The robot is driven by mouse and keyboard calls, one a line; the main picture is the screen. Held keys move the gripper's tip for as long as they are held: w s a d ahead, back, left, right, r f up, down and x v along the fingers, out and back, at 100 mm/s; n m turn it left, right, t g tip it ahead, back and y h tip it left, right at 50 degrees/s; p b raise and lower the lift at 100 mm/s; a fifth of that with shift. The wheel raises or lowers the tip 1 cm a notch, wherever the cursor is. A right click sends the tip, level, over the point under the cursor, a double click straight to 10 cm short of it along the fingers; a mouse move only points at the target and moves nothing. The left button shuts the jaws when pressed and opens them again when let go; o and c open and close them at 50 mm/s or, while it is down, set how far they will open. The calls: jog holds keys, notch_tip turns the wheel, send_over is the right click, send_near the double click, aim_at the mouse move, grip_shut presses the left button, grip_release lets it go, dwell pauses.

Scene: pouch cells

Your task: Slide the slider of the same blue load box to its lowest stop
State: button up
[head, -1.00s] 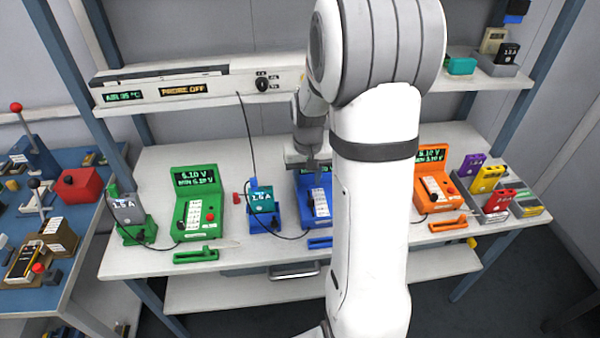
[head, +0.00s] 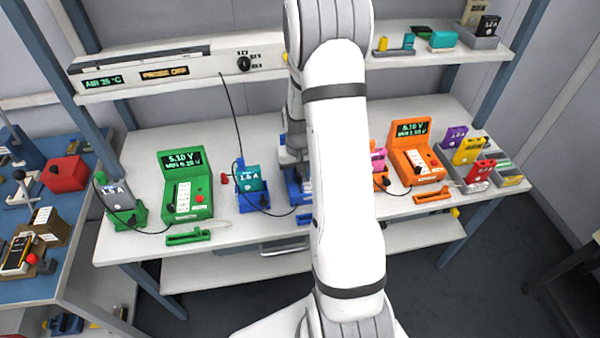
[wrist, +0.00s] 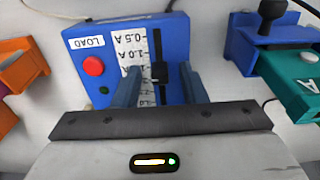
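My gripper (wrist: 162,88) is open, one finger on each side of the slot, with the knob between or just beyond the fingertips. Contact cannot be told. In the head view my arm hides most of the blue box.
A blue holder (wrist: 245,42) with a black knob and a teal cell (wrist: 290,80) stands right of the box in the wrist view. An orange part (wrist: 18,62) is at left. The head view shows a green load box (head: 186,190) and an orange one (head: 418,160).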

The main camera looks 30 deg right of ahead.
grip_shut()
dwell(0.3)
dwell(0.3)
